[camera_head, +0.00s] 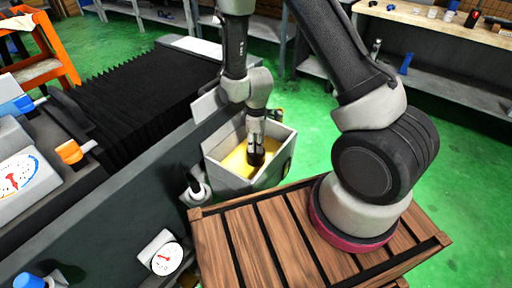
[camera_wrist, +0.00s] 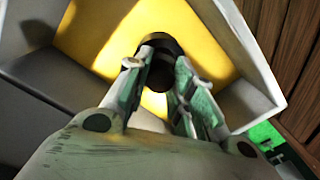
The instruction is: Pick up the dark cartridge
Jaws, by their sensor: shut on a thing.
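The dark cartridge (camera_head: 256,158) is a short black cylinder inside a white-walled bin (camera_head: 222,176) with a yellow inner surface. My gripper (camera_head: 256,146) reaches down into the bin from above and is shut on the cartridge. In the wrist view the cartridge (camera_wrist: 160,62) shows between the two fingertips (camera_wrist: 158,70), its round end dark. The fingers hide part of its sides. I cannot tell whether the cartridge touches the bin's floor.
The bin's walls stand close around my gripper. The dark grey machine side (camera_head: 130,205) with dials is to the left. A slatted wooden crate (camera_head: 240,240) is in front. A workbench (camera_head: 440,25) stands at the back right. Green floor (camera_head: 310,130) is clear right of the bin.

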